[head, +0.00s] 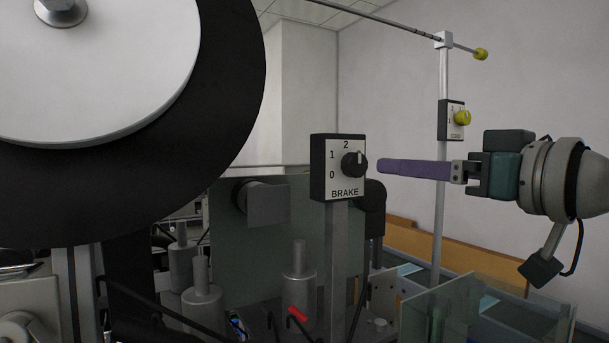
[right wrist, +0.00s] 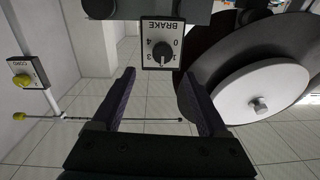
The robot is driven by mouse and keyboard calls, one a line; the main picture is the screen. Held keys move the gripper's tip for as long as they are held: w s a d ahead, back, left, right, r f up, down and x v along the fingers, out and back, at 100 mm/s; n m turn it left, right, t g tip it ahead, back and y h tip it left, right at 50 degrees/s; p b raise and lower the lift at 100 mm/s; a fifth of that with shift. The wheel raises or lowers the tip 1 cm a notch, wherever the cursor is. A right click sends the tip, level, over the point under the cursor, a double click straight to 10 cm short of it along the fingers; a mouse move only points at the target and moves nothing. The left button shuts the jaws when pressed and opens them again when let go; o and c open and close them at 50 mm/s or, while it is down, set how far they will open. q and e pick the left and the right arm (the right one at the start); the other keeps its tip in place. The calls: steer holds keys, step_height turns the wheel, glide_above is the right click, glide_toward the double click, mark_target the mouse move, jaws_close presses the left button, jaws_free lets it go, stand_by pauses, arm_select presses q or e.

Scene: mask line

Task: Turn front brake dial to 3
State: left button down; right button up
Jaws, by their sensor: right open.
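The front brake dial is a black knob (head: 354,164) on a white-faced box (head: 338,190) marked BRAKE, with 0, 1 and 2 readable around it in the head view. A pale mark shows on the knob's upper part; I cannot tell exactly which number it meets. My right gripper (head: 380,168), with purple fingers, is just right of the box, apart from the knob. In the right wrist view, its fingers (right wrist: 158,76) are spread and empty, with the upside-down dial (right wrist: 162,51) beyond the tips, roughly between them. My left gripper is not in view.
A second box with a yellow knob (head: 462,118) is on a thin pole at the right. A large black roll with a white disc (head: 90,70) fills the upper left. Grey cylinders (head: 299,285) and clear panels (head: 440,310) stand below the brake box.

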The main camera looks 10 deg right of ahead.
mark_target(359, 163)
steer(key=p+x, duration=0.2)
steer(key=x, duration=0.6)
steer(key=shift+a, duration=0.25)
steer(key=shift+w+a, duration=0.2)
steer(key=shift+w, duration=0.35)
jaws_close()
